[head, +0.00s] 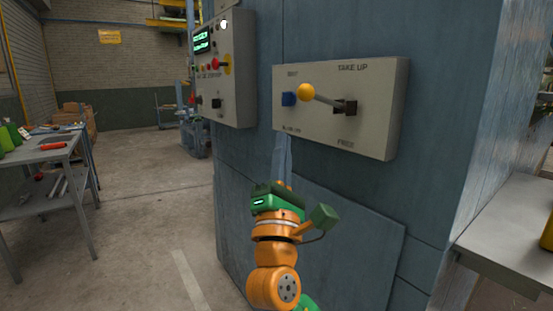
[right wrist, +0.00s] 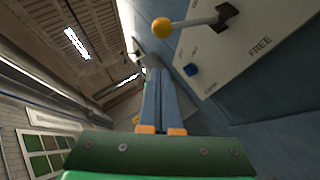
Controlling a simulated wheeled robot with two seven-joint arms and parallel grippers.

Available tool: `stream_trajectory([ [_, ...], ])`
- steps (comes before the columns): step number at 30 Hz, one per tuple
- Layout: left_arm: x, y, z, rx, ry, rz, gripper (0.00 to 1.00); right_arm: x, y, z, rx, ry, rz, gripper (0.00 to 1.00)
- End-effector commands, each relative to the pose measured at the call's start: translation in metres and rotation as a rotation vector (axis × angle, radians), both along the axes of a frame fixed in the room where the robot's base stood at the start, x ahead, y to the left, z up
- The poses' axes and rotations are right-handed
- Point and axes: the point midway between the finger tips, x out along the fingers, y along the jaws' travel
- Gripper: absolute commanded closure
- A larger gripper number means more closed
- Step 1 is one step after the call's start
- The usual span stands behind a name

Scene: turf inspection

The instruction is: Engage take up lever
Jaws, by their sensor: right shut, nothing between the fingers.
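The take up lever (head: 328,100) is a grey rod with a yellow ball knob (head: 305,92) on a pale grey panel box (head: 372,125). It points left from its dark pivot, with "TAKE UP" printed at upper right and "FREE" below. The knob also shows in the right wrist view (right wrist: 162,27). My right gripper (head: 287,138) points up below the box's left part, apart from the knob. In the right wrist view its two blue-grey fingers (right wrist: 153,70) lie together, empty, with the knob beyond their tips. My left gripper is not in view.
A blue button (head: 288,99) sits just left of the knob. A second control box (head: 224,80) with a green display is on the machine at left. A workbench (head: 50,152) stands far left, a grey table (head: 505,225) at right. The floor between is open.

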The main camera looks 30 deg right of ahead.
Motion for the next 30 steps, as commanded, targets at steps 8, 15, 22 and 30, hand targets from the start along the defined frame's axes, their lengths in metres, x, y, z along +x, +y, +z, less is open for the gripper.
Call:
stream_trajectory([
  [8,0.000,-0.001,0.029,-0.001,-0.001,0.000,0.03,0.016,-0.028,0.042,0.001,-0.002,-0.001,1.00],
  [15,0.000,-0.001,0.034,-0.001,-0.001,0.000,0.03,0.014,-0.038,0.051,0.002,0.000,0.001,1.00],
  [22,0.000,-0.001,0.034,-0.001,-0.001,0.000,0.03,0.014,-0.039,0.050,0.002,0.000,0.001,1.00],
  [30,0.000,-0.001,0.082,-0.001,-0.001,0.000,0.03,0.014,-0.039,0.084,0.149,0.010,0.005,1.00],
])
